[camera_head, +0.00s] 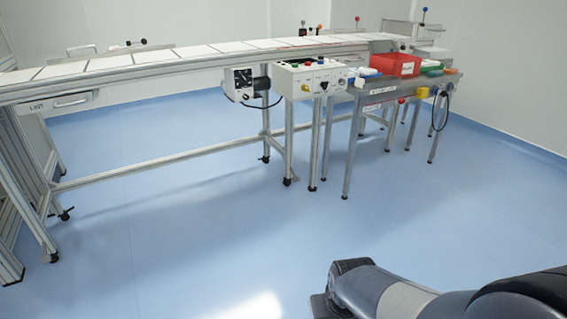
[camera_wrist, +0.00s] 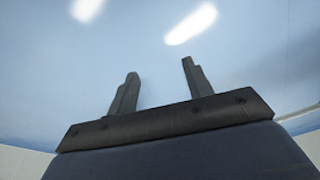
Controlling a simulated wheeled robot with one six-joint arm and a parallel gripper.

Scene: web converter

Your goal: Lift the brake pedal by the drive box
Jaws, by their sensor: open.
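A light box with a black front panel (camera_head: 243,82) and a dark motor-like cylinder hangs under the conveyor in the head view; it looks like the drive box. I cannot make out a brake pedal in either view. My gripper (camera_wrist: 159,68) is open and empty in the wrist view, its two dark fingers apart over bare blue floor. In the head view my arm is at the lower right, well away from the drive box, and the fingers cannot be made out there.
A control box with coloured buttons (camera_head: 312,78) stands right of the drive box. Beyond it is a metal side table (camera_head: 372,92) with a red bin (camera_head: 395,65). Frame legs and a low crossbar (camera_head: 165,157) stand under the conveyor (camera_head: 150,62). The blue floor (camera_head: 220,220) in front is clear.

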